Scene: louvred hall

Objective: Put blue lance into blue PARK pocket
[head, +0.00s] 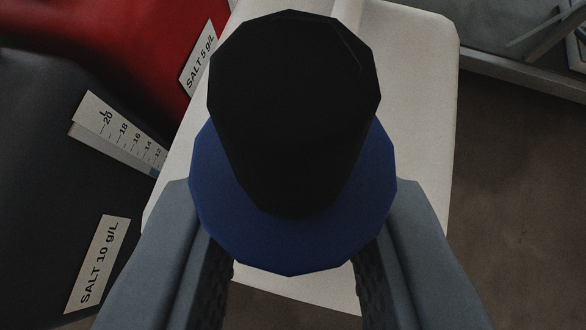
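The blue lance fills the middle of the head view, with a black cap on top and a wide blue collar (292,245) below it. My gripper (293,230) has one grey finger on each side of it, with dark ribbed pads facing inward. The fingers pass under the collar and appear shut on the lance. The collar hides the fingertips and the lance's lower part. No blue PARK pocket can be made out in this view.
A cream panel or surface (420,80) lies behind the lance. At left are a red container (150,50) labelled "SALT 5 g/L" and a dark container (40,180) labelled "SALT 10 g/L" with a scale strip (120,130). Brown floor (520,200) shows at right, with a metal rail (515,80) above.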

